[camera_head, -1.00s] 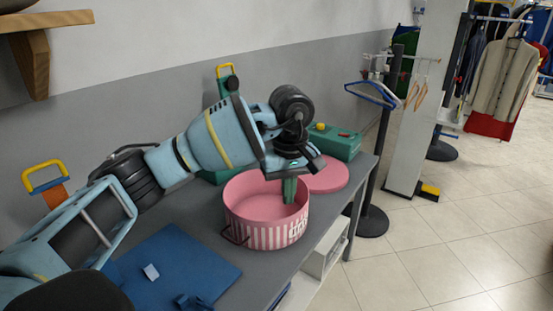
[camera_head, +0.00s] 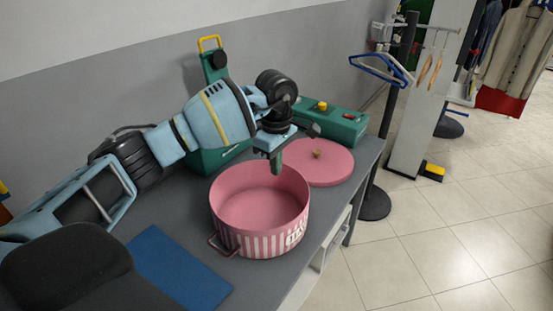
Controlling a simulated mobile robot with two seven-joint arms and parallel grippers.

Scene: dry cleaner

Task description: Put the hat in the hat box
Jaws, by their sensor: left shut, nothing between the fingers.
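The pink round hat box (camera_head: 262,240) stands open on the grey table, with striped sides and a handle at its left. The part of its inside that I can see is bare pink. Its pink lid (camera_head: 328,168) lies flat behind it to the right, with a small knob on top. My left gripper (camera_head: 277,165) points down over the far rim of the box, with its green fingers shut and empty. I cannot make out a hat anywhere in this view. My right gripper is not in view.
A green device (camera_head: 340,126) with a yellow knob sits at the table's back right. A blue mat (camera_head: 180,268) lies at the front left. A dark stand (camera_head: 374,203) with blue hangers (camera_head: 380,70) is beyond the table's right end.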

